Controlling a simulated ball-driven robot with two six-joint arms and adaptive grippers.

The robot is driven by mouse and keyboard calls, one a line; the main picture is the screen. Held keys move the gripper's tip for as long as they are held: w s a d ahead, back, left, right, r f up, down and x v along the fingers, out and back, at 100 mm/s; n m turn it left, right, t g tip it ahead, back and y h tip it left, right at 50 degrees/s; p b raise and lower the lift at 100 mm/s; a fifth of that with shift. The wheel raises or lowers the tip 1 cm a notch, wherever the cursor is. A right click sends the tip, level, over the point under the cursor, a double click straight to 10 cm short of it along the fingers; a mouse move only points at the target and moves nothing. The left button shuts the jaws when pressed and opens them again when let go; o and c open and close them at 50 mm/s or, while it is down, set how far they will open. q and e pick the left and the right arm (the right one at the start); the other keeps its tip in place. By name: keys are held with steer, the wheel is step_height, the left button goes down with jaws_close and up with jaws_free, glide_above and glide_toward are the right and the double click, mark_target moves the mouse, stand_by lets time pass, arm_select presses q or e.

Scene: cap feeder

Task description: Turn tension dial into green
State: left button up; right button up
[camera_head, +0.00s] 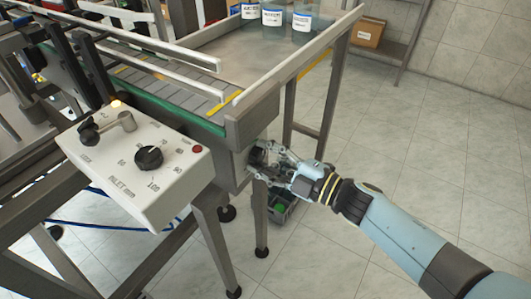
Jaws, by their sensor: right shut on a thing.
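A dark round dial (257,155) sits on the end block of the conveyor frame, partly covered by my right gripper. My right gripper (262,154) reaches in from the right and is shut on this dial. The dial's markings and any green zone cannot be made out. My left gripper is not in view.
A white control box (185,175) with a black knob (148,158), a lever (127,121) and a red button (197,149) stands left of the dial. Labelled containers (272,18) stand on the conveyor table behind. A green-grey bin (279,207) lies below. Open tiled floor is at right.

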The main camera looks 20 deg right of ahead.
steer(key=shift+f, duration=0.1)
stand_by(0.4)
steer(key=o, duration=1.2)
steer(key=shift+c, duration=0.2)
steer(key=v, duration=1.2)
steer(key=shift+d, duration=0.1)
